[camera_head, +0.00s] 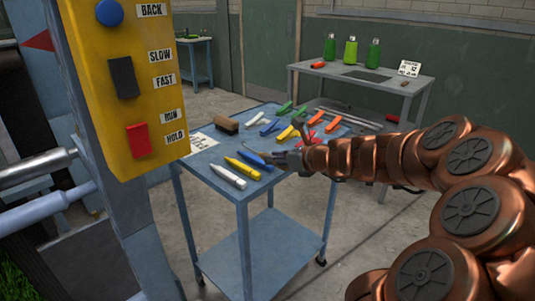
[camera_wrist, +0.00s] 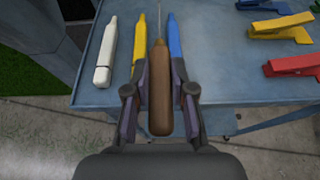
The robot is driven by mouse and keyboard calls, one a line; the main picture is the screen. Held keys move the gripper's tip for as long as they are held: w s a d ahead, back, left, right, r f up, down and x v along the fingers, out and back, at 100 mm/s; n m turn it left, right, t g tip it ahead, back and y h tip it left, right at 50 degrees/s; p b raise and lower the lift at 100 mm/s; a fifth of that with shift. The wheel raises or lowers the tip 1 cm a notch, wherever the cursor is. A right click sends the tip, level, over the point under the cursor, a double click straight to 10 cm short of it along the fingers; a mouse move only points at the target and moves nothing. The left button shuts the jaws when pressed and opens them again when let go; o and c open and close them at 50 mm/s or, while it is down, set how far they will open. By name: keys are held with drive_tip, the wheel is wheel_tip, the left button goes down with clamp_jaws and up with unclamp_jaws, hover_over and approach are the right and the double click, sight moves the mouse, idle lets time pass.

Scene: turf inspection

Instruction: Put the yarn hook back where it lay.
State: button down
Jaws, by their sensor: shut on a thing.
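The yarn hook (camera_wrist: 160,90) has a brown wooden handle and a thin metal shaft pointing away from me. In the wrist view my gripper (camera_wrist: 159,98) is shut on its handle, one finger on each side. The hook's tip runs out of the top of that view. Whether the hook touches the trolley cannot be told.
White (camera_wrist: 107,50), yellow (camera_wrist: 138,48) and blue (camera_wrist: 174,45) markers lie close beside the hook. Several coloured clamps (camera_wrist: 285,25) lie to the right. A brush (camera_head: 227,126) and a printed card (camera_head: 201,142) are on the trolley's left. A yellow control box (camera_head: 120,80) stands at left.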

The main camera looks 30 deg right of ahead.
drive_tip(key=w+d, duration=0.1)
drive_tip(key=w, duration=0.3)
drive_tip(key=w+d+f, duration=0.1)
drive_tip(key=w+d, duration=0.1)
drive_tip(key=w, duration=0.2)
drive_tip(key=w+d, duration=0.2)
drive_tip(key=w, duration=0.2)
drive_tip(key=shift+w+d+f, duration=0.2)
drive_tip(key=shift+w, duration=0.2)
drive_tip(key=shift+f, duration=1.7)
drive_tip(key=shift+f, duration=0.15)
drive_tip(key=c, duration=1)
unclamp_jaws()
drive_tip(key=v, duration=1.2)
drive_tip(key=shift+d, duration=0.1)
